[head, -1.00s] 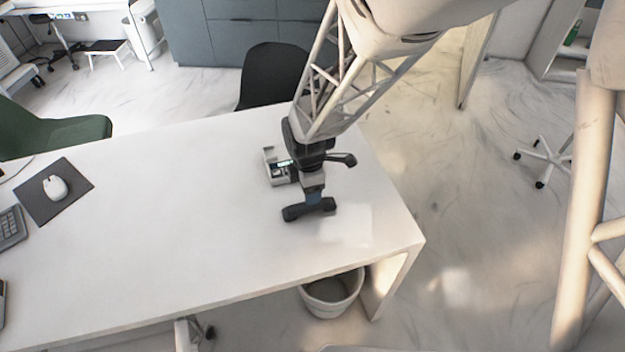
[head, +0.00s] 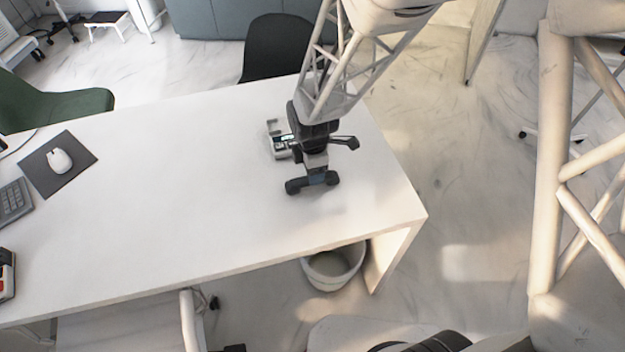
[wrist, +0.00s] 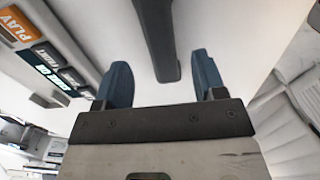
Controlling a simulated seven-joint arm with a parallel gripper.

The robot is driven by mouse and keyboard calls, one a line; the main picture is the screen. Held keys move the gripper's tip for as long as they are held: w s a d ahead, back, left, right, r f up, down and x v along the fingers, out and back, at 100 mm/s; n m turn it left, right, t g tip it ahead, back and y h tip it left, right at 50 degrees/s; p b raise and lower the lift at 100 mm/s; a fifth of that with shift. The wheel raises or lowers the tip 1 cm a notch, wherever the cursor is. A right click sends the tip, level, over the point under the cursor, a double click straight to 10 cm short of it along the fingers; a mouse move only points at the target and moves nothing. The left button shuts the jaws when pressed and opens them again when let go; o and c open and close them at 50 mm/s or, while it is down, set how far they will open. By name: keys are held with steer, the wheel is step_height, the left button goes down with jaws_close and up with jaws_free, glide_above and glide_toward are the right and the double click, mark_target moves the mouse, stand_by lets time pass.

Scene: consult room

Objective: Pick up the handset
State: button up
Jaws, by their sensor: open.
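The handset (head: 297,187) is a black bar with two thicker ends, at the right part of the white desk (head: 200,205). My gripper (head: 317,178) points down over its middle in the head view and partly covers it. In the wrist view, my gripper (wrist: 164,82) is open, with a blue finger on each side. The dark handset (wrist: 157,35) runs between the fingers with a gap on both sides, and its far part leaves the picture. I cannot tell how far the fingertips are above the desk.
A grey device (head: 277,142) stands just behind my gripper; its labelled buttons (wrist: 52,72) show in the wrist view. The desk's right edge is close by. A mouse (head: 58,160) and keyboard (head: 14,200) lie far left. A bin (head: 332,270) stands below the front edge. The desk's middle is clear.

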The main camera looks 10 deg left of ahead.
steer(key=shift+s+f, duration=0.1)
steer(key=shift+f, duration=2.3)
steer(key=c, duration=1.1)
steer(key=shift+c, duration=0.2)
steer(key=shift+r, duration=0.25)
steer(key=shift+r, duration=0.55)
steer(key=shift+s+d+r, duration=0.1)
steer(key=shift+s+r, duration=0.1)
steer(key=shift+r, duration=0.35)
steer(key=shift+s+d+r, duration=0.1)
steer(key=shift+s+r, duration=0.1)
steer(key=shift+r, duration=0.35)
steer(key=s+d, duration=0.2)
steer(key=s, duration=0.2)
steer(key=s+d+r, duration=0.1)
steer(key=s+d, duration=0.1)
steer(key=s, duration=0.3)
steer(key=s+d, duration=0.2)
steer(key=s, duration=0.2)
steer(key=shift+s+d+r, duration=0.15)
steer(key=shift+s+d, duration=0.1)
steer(key=shift+d, duration=0.1)
